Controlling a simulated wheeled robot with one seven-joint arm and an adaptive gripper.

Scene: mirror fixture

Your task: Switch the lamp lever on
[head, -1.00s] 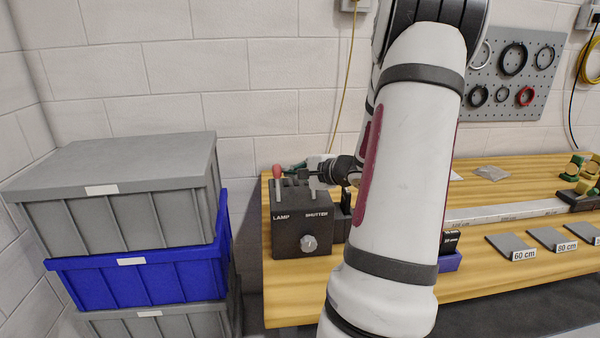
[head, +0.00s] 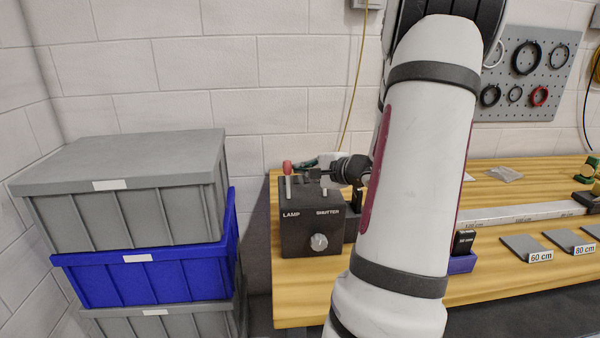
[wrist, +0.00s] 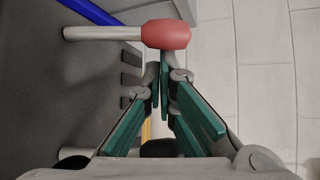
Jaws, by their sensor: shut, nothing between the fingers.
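The lamp lever (head: 289,186) stands roughly upright at the left of the black control box (head: 296,239), above the word LAMP. Its red knob (head: 287,167) is at the top. In the wrist view, the pale lever shaft (wrist: 105,33) runs in from the left to the red knob (wrist: 166,34). My gripper (wrist: 165,66) has its green-padded fingers shut and empty, with the tips right at the knob's near side; I cannot tell whether they touch. In the head view my gripper (head: 306,163) is behind the box top, just right of the knob and partly hidden.
A shutter lever (head: 323,187) and a round dial (head: 319,242) are on the same box. Stacked grey and blue crates (head: 150,275) stand left of the wooden bench (head: 300,307). A wall (head: 240,110) is behind. My forearm covers the bench middle.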

